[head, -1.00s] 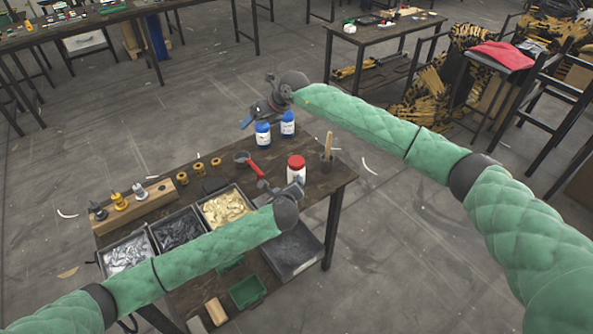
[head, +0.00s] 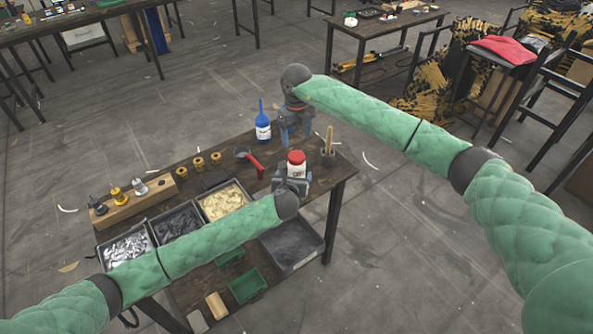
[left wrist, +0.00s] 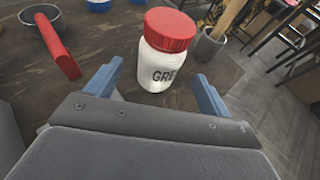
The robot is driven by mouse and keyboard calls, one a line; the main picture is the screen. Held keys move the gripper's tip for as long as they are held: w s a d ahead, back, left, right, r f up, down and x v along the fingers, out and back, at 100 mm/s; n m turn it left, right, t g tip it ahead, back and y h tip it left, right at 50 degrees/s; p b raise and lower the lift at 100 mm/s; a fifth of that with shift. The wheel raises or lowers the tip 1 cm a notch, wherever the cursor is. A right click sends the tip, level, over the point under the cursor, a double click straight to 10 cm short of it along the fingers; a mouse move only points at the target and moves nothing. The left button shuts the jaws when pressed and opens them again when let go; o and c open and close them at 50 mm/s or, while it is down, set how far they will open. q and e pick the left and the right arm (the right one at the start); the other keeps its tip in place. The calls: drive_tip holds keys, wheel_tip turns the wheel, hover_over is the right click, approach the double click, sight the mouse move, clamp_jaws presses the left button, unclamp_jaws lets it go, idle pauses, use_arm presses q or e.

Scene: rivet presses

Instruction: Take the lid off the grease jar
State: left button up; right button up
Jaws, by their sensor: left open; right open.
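The grease jar (head: 296,171) is a white jar with a red lid (head: 296,157), upright near the right end of the workbench. In the left wrist view the jar (left wrist: 161,66) shows the letters "GRE", with its red lid (left wrist: 170,29) on top. My left gripper (head: 292,182) is open, low at the near side of the jar. In the left wrist view its two blue fingers (left wrist: 155,88) point toward the jar, one at each side, apart from it. My right gripper (head: 295,130) is open above the bench's far edge, behind the jar, its fingers pointing down.
A blue bottle (head: 263,127) stands left of my right gripper. A dark cup with sticks (head: 328,157) stands right of the jar. A red-handled pan (head: 245,155) lies left of it. Bins of parts (head: 153,236) line the bench's near side.

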sight(295, 171)
use_arm(q)
drive_tip(key=shift+x, duration=3.2)
drive_tip(key=shift+a, duration=0.1)
